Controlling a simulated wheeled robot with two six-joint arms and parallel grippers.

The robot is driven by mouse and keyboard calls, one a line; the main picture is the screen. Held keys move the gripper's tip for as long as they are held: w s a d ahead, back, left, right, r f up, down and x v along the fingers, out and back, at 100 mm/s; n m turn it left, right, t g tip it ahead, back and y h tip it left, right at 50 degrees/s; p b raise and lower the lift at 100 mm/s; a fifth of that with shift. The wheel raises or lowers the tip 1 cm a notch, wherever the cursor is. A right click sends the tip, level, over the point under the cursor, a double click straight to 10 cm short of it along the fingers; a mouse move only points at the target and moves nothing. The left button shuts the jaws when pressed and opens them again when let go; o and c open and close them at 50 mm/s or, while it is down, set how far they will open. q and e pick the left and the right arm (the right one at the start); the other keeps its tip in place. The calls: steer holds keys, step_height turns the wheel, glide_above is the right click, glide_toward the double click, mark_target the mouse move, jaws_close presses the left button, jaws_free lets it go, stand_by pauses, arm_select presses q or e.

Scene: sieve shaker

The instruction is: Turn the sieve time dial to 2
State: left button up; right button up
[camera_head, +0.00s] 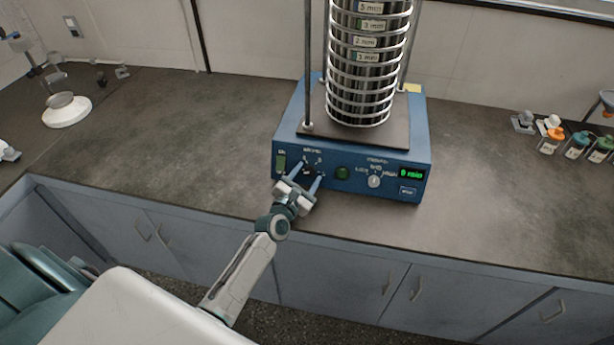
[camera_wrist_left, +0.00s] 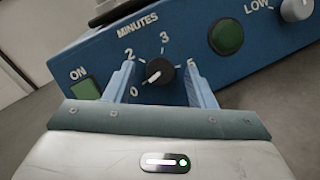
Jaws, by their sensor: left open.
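The blue sieve shaker (camera_head: 290,141) stands on the counter with its control panel facing me. The black time dial (camera_wrist_left: 160,73), under the word MINUTES, is ringed by marks 0, 2, 3 and 5. Its white pointer line points down-left toward 0. My left gripper (camera_head: 308,174) is open at the panel. In the left wrist view its two blue fingers (camera_wrist_left: 160,80) stand on either side of the dial, with visible gaps between them and it. The right finger partly covers the 5. The green display (camera_head: 411,173) reads 0 min.
A green ON switch (camera_wrist_left: 85,88) is left of the dial and a round green button (camera_wrist_left: 226,37) is right of it. The knob (camera_head: 374,181) is farther right. A sieve stack (camera_head: 362,75) stands on top between rods. Bottles (camera_head: 551,141) stand far right.

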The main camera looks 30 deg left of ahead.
arm_select(q)
steer(key=shift+w, duration=0.3)
steer(key=c, duration=1)
